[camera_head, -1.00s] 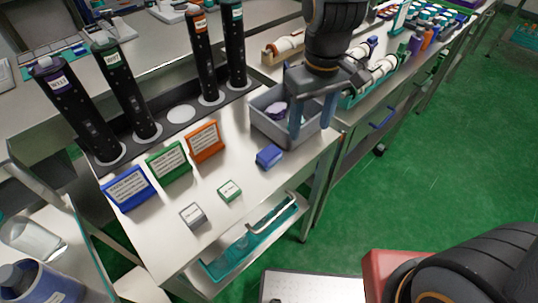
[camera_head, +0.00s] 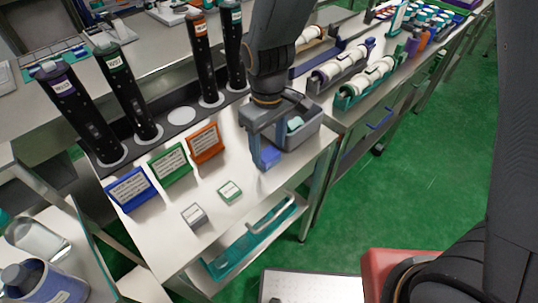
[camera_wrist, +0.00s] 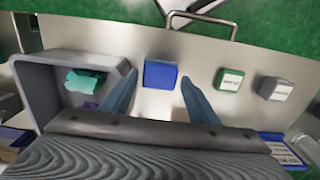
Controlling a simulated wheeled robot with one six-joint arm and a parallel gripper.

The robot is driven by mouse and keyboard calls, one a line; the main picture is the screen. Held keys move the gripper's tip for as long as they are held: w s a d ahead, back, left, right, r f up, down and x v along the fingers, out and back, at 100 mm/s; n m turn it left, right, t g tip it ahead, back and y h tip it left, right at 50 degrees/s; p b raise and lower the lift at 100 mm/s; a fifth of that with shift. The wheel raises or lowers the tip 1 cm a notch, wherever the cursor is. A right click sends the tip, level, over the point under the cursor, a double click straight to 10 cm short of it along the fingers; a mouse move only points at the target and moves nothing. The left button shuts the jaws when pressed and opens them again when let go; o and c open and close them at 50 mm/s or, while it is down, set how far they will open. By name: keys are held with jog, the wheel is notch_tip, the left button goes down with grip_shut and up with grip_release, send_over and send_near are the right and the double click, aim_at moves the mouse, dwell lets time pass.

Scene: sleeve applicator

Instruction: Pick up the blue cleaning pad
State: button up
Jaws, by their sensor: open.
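The blue cleaning pad (camera_head: 268,158) lies on the white bench top, just in front of the grey bin. In the wrist view the blue pad (camera_wrist: 160,74) lies ahead of and between the fingertips, with a gap to each side. My gripper (camera_head: 262,156) is above the pad, pointing down, and partly hides it in the head view. In the wrist view my gripper (camera_wrist: 158,80) has its two blue fingers spread apart, with nothing held between them.
The grey bin (camera_wrist: 45,90) with teal and purple items stands close beside the pad. A green-labelled block (camera_head: 230,190) and a grey block (camera_head: 194,215) lie nearby. Blue, green and orange label stands (camera_head: 205,142) and tall black tubes stand behind.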

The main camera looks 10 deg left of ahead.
aim_at(268, 153)
jog(key=shift+f, duration=0.6)
jog(key=shift+c, duration=0.2)
jog(key=c, duration=0.8)
jog(key=shift+r, duration=0.1)
notch_tip(268, 153, up, 10)
jog(key=b, duration=0.1)
jog(key=shift+b, duration=0.35)
